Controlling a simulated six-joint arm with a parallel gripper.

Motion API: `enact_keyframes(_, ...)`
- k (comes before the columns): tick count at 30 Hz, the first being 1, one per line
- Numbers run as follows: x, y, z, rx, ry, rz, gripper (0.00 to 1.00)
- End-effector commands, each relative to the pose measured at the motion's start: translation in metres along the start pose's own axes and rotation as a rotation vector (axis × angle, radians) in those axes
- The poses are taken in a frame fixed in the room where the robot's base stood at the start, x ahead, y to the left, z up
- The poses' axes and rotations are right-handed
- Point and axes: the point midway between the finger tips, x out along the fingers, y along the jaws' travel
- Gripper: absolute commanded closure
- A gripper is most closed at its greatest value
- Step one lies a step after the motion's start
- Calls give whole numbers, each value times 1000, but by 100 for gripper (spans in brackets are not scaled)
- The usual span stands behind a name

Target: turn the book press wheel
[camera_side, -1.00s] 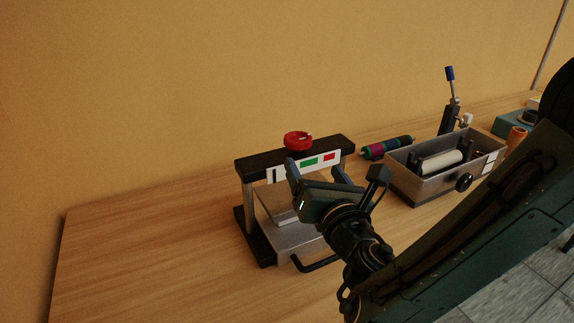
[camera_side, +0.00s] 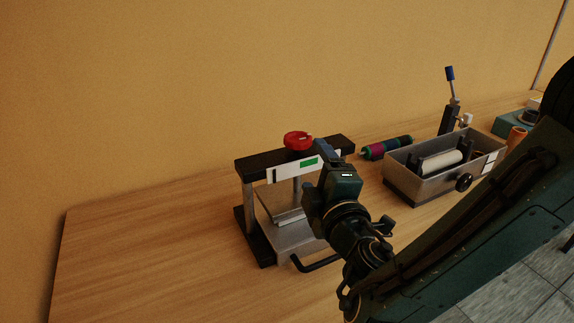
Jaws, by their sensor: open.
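The book press (camera_side: 252,167) stands on the wooden table, with a black top beam, metal posts and a flat plate inside. Its red wheel (camera_side: 298,141) sits on top of the beam. My gripper (camera_side: 322,150) is in front of the press, to the right of the wheel and a little lower in the picture. Its jaws are open but seen nearly edge-on, so one finger mostly hides the other. I see nothing between them. The gripper hides the right part of the press and its label strip. I see no contact with the wheel.
A black handle (camera_side: 311,266) sticks out at the press's front. To the right are a striped roller (camera_side: 386,147), a grey metal box (camera_side: 408,187) with a white roller, and a blue-tipped lever (camera_side: 450,90). The table's left side (camera_side: 150,250) is clear.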

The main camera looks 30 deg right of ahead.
Motion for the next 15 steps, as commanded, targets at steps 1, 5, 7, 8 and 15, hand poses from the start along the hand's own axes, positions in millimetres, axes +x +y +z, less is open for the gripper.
enact_keyframes(1,0,0,0,65,0,0,26)
enact_keyframes(5,0,0,0,252,0,0,26)
enact_keyframes(7,0,1,0,353,0,0,26)
enact_keyframes(8,0,1,0,396,0,0,26)
enact_keyframes(15,1,1,0,741,0,0,26)
